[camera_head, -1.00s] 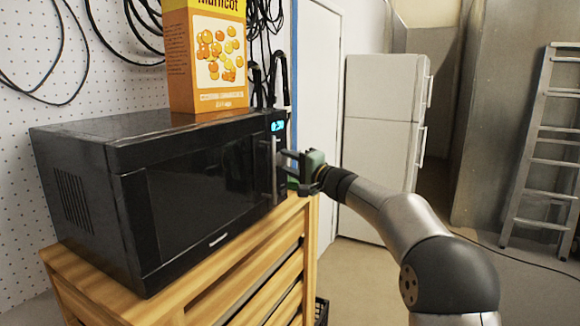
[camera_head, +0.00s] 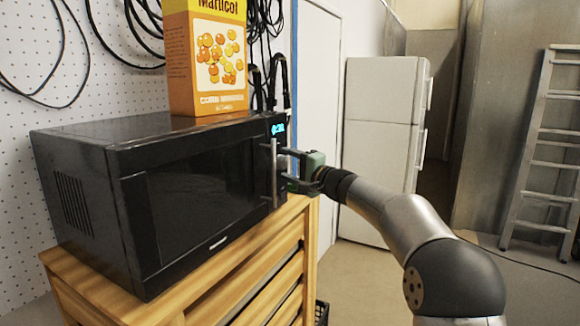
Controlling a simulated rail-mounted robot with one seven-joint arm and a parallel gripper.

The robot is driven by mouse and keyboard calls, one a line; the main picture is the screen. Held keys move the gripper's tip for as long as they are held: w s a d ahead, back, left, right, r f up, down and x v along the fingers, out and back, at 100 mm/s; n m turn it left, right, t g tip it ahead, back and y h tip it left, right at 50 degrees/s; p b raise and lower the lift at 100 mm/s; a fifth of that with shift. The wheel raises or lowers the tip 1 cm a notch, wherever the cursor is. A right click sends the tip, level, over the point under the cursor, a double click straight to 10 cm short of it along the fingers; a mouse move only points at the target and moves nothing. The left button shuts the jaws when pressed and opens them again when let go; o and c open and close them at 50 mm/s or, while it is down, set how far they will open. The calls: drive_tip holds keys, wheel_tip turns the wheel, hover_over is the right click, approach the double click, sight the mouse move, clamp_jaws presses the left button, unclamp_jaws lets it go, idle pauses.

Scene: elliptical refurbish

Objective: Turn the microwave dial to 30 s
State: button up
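The black microwave (camera_head: 100,190) sits on a wooden slatted stand, its door shut, with a vertical handle (camera_head: 273,170) near the right of its front. A lit blue display (camera_head: 278,128) shows at the top of the control panel; its digits are too small to read surely. My gripper (camera_head: 286,165) is at the control panel, just right of the handle, below the display. The dial is hidden behind the fingers, so I cannot tell whether they grip it or how far they are apart.
A yellow and orange cereal box (camera_head: 207,60) stands on the microwave. The wooden stand (camera_head: 285,235) is beneath. Black cables (camera_head: 130,30) hang on the pegboard. A white fridge (camera_head: 380,130) and a ladder (camera_head: 540,150) stand behind my arm.

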drive_tip(key=shift+s+d+f, duration=0.1)
drive_tip(key=shift+s+d, duration=0.1)
drive_tip(key=shift+d, duration=0.1)
drive_tip(key=b+v, duration=0.6)
drive_tip(key=v, duration=1)
drive_tip(key=shift+s+d, duration=0.25)
drive_tip(key=shift+s, duration=0.05)
drive_tip(key=s+a+f+n+g+h, duration=0.2)
drive_tip(key=s+f+g+h, duration=0.15)
drive_tip(key=s+f, duration=0.6)
drive_tip(key=s+a+f+n+g+h, duration=0.2)
drive_tip(key=s+f+g+h, duration=0.15)
drive_tip(key=s+f, duration=0.6)
drive_tip(key=s+d+f+n+g+h, duration=0.1)
drive_tip(key=s+d+f+h, duration=0.1)
drive_tip(key=s+d+f, duration=0.2)
drive_tip(key=s+d+f+n+g+h, duration=0.1)
drive_tip(key=s+d+f+g+h, duration=0.1)
drive_tip(key=s+f, duration=0.3)
drive_tip(key=s+d+f+n+g+h, duration=0.1)
drive_tip(key=s+d+f, duration=0.4)
drive_tip(key=s, duration=0.6)
drive_tip(key=shift+d+n+g+h+p, duration=0.3)
drive_tip(key=shift+n+g+h+p, duration=0.15)
drive_tip(key=shift+h, duration=0.75)
